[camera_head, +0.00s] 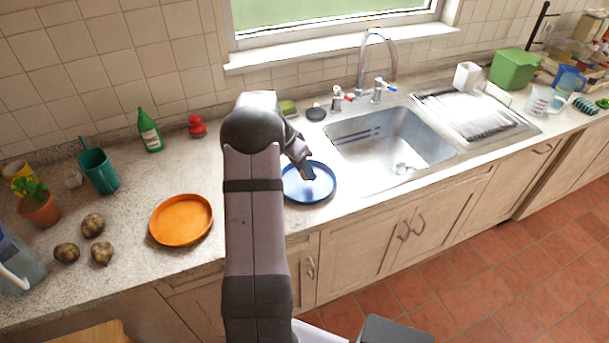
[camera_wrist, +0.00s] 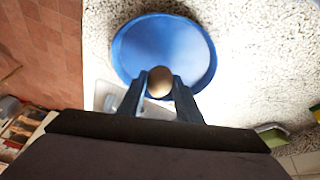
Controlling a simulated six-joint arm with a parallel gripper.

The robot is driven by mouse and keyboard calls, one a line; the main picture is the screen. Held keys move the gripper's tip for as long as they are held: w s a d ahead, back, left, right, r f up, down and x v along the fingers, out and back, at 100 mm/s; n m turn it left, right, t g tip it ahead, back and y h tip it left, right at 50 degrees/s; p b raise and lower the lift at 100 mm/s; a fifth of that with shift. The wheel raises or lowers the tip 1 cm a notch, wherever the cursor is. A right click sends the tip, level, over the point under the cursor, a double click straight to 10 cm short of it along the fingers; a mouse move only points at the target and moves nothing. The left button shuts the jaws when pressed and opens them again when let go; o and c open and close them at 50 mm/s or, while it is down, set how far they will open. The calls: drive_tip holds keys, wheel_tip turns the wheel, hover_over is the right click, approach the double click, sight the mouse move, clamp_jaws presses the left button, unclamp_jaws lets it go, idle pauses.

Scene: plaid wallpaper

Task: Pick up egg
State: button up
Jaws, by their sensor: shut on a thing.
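The egg (camera_wrist: 160,82) is a small brown, rounded thing between my gripper's two fingers in the wrist view. My gripper (camera_wrist: 159,88) is shut on it. Behind the egg in that view is the blue plate (camera_wrist: 165,30), and I cannot tell how far above it the egg is. In the head view my gripper (camera_head: 308,176) is over the blue plate (camera_head: 318,190), left of the sink. The egg cannot be made out in the head view.
An orange plate (camera_head: 181,222) lies to the left on the counter, with several potatoes (camera_head: 93,224) further left. A metal sink (camera_head: 390,145) is to the right. A green bottle (camera_head: 149,132) and a red object (camera_head: 197,126) stand near the wall. The counter between the plates is partly hidden by my arm.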

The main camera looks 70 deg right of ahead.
wheel_tip(320, 180, up, 8)
drive_tip(key=shift+b, duration=1.05)
drive_tip(key=shift+w+a+r+p, duration=0.2)
drive_tip(key=shift+w+r+p, duration=0.15)
drive_tip(key=shift+w+r, duration=0.05)
drive_tip(key=w+a+p, duration=0.3)
drive_tip(key=w+a, duration=0.1)
drive_tip(key=w, duration=0.5)
drive_tip(key=w+a+p, duration=0.3)
drive_tip(key=w, duration=0.7)
drive_tip(key=shift+a+f+p, duration=0.25)
drive_tip(key=shift+a+p, duration=0.05)
drive_tip(key=shift+a, duration=0.1)
drive_tip(key=shift+s+d, duration=0.3)
drive_tip(key=shift+d, duration=0.05)
drive_tip(key=shift+f, duration=0.15)
drive_tip(key=shift+f+b, duration=1.1)
drive_tip(key=shift+f, duration=0.3)
drive_tip(key=shift+f+b, duration=0.95)
drive_tip(key=shift+f, duration=0.4)
